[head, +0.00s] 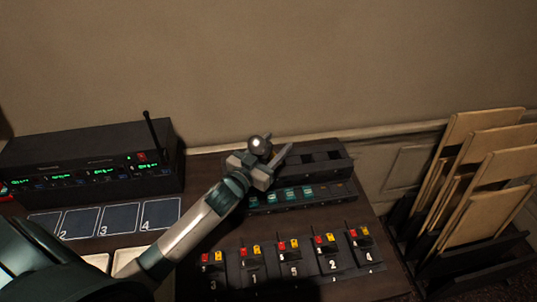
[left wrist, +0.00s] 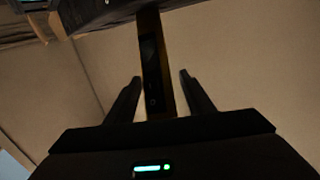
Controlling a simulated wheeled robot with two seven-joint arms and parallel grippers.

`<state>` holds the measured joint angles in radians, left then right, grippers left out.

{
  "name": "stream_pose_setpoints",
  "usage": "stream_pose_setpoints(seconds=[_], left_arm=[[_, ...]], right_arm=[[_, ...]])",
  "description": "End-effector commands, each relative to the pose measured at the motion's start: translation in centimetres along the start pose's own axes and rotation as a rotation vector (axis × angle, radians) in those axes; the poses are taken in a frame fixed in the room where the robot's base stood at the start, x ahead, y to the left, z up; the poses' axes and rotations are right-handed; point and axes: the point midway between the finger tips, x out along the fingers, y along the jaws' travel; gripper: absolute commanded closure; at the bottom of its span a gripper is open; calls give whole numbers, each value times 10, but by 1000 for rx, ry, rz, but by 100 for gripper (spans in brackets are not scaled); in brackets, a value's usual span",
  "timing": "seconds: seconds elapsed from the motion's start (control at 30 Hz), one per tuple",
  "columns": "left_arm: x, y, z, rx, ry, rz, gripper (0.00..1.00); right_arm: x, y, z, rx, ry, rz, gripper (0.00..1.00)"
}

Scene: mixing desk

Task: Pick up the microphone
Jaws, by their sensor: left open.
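The microphone shows its round grey head (head: 261,145) in the head view, right at my left gripper (head: 268,160). In the left wrist view its long dark handle (left wrist: 154,65) runs between the two fingers of my left gripper (left wrist: 160,80), with a gap on each side. The gripper is open. The handle's far end meets a dark block at the top of that view, which looks like the slotted rack. In the head view the gripper hides most of the handle. My right gripper is not in view.
The dark rack (head: 335,170) has empty slots beside the gripper. Several numbered units (head: 294,262) with red and yellow parts line the desk front. A receiver with an antenna (head: 90,165) stands left, behind numbered pads (head: 120,218). Wooden panels (head: 480,180) stand at right.

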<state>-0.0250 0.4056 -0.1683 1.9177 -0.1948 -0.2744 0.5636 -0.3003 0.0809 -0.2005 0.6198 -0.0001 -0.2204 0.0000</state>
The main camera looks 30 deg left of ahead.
Motion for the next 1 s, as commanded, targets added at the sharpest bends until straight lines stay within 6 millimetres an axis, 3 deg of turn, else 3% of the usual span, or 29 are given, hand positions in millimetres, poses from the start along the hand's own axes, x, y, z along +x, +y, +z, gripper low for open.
stream_pose_setpoints(seconds=[0.03,0.23,0.67,0.97,1.0], left_arm=[[0,0,0,0,0,0,52],[0,0,0,0,0,0,99],[0,-1,-7,2,4,0,100],[0,0,-44,3,7,3,100],[4,9,-46,-2,6,3,100]], right_arm=[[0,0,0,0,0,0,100],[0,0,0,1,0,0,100],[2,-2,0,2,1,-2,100],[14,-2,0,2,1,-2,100],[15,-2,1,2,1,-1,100]])
